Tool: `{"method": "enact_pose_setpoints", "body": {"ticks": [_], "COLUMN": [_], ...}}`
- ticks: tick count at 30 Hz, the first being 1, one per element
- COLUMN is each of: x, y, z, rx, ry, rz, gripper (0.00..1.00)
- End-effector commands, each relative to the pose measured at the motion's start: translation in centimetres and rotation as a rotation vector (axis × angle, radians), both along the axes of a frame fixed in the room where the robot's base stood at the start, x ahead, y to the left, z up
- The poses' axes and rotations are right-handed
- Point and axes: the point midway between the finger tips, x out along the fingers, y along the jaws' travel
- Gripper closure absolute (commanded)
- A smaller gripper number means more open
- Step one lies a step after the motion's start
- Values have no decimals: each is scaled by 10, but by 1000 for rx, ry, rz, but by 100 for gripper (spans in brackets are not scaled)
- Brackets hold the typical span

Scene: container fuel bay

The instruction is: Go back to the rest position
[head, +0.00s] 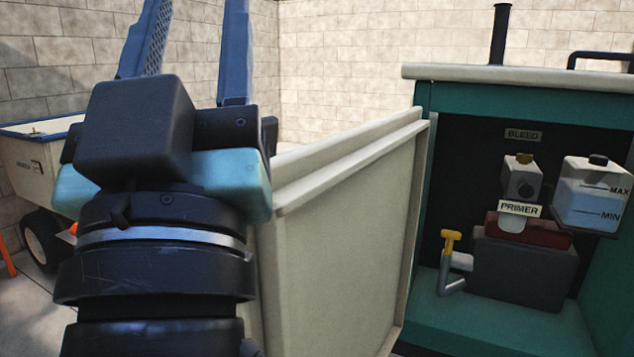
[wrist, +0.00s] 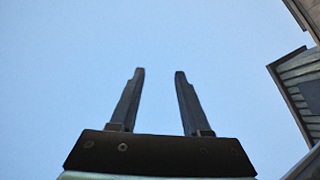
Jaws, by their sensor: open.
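My gripper (head: 192,45) stands raised at the left of the head view, its fingers pointing up. The two fingers are apart with nothing between them. In the wrist view my gripper (wrist: 159,85) is open and empty against blue sky. My arm hides part of the cabinet door and of the ground behind it. The gripper touches nothing that I can see.
A green cabinet (head: 470,328) stands at the right, its cream door (head: 345,245) open beside my arm. Inside are a primer unit (head: 525,265), a yellow-tipped lever (head: 450,245) and a fluid tank (head: 592,200). A wheeled cart (head: 22,170) stands at the far left before a block wall (head: 340,50).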

Motion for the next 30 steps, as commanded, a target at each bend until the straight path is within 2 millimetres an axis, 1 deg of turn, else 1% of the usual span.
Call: {"method": "enact_pose_setpoints", "body": {"ticks": [1,3,4,5,6,11,14,21,30], "x": [-10,-17,-20,-22,-21,-20,-19,-19,-18], "y": [-28,-59,-72,-81,-73,-72,-72,-71,-71], "z": [-14,-26,-32,-29,0,41,68,145,236], "rx": [19,47,59,68,64,64,63,63,63], "ry": [-24,-32,-32,-34,-33,-30,-28,-27,-26], "rz": [-29,-62,-76,-85,-71,-69,-70,-68,-67], "gripper": [53,53,53,53,53,53,53,53,53]}}
